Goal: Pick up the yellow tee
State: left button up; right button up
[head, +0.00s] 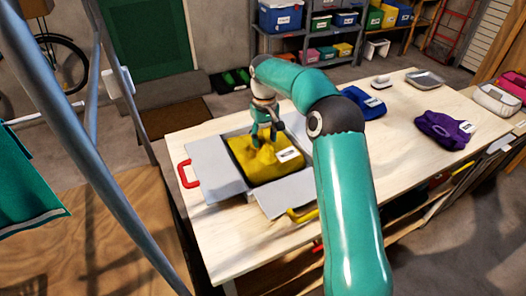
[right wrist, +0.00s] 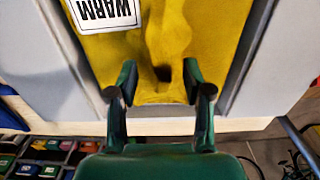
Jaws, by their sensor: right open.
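The yellow tee (head: 268,166) lies rumpled on a grey folding board (head: 211,165) on the wooden table. It has a white tag, which reads WARM in the right wrist view. My right gripper (head: 265,138) points down at the far part of the tee, with its fingers apart. In the right wrist view the yellow tee (right wrist: 212,35) has a raised fold running toward the gap between the fingers of my right gripper (right wrist: 159,78). I cannot tell whether the fingertips touch the cloth. My left gripper is not in view.
The board has a red handle (head: 186,174) at left and a yellow handle (head: 302,215) in front. A blue folded garment (head: 366,101) and a purple garment (head: 443,129) lie farther right on the table (head: 390,160). Shelves with bins stand behind. A teal cloth (head: 28,186) hangs at left.

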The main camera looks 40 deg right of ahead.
jog(key=shift+f, duration=0.7)
grip_shut()
jog(key=shift+r, duration=0.1)
